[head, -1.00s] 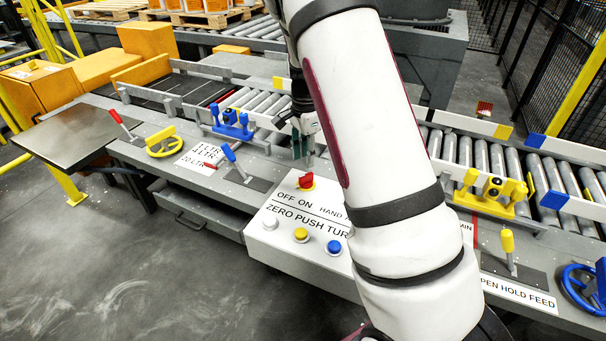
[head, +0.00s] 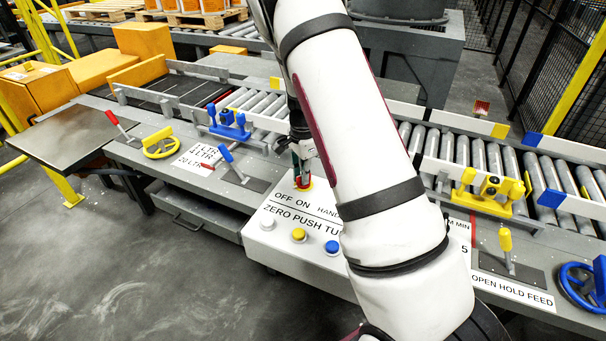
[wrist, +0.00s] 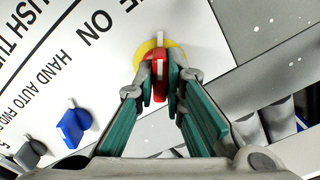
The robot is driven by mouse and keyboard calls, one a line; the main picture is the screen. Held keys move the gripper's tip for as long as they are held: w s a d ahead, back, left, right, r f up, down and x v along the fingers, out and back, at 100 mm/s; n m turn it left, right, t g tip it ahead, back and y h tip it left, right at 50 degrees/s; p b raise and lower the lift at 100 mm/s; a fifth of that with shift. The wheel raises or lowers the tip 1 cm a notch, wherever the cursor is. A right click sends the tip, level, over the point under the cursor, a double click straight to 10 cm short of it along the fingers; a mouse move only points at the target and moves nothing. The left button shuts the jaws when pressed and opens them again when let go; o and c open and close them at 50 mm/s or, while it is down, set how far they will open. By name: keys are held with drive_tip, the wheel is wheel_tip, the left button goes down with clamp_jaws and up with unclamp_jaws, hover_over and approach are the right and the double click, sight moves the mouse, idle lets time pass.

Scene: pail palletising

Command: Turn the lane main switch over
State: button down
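The lane main switch is a red rotary knob on a yellow round plate, on the white sloped control panel (head: 262,237). In the wrist view the red knob (wrist: 160,72) has a pale pointer line, which runs roughly up and down the picture. My gripper (wrist: 161,82) has its two fingertips close on either side of the knob. I cannot tell whether they press on it. In the head view my gripper (head: 301,172) reaches down onto the red switch (head: 304,184) and partly hides it. My arm covers the right part of the panel.
White (head: 267,223), yellow (head: 298,235) and blue (head: 332,247) buttons line the panel's front. Levers with a blue handle (head: 225,153) and a yellow handle (head: 505,240) stand to either side. The roller conveyor (head: 480,157) runs behind. A blue knob (wrist: 72,128) lies left in the wrist view.

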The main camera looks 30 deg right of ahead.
idle(0.4)
drive_tip(key=n+b, duration=0.1)
drive_tip(key=n, duration=0.5)
drive_tip(key=shift+n, duration=0.3)
drive_tip(key=n, duration=0.3)
drive_tip(key=shift+d+n, duration=0.1)
drive_tip(key=shift+n, duration=2)
drive_tip(key=c, duration=1.7)
unclamp_jaws()
drive_tip(key=shift+s, duration=0.1)
drive_tip(key=shift+o, duration=0.2)
drive_tip(key=shift+r, duration=0.1)
wheel_tip(320, 180, up, 12)
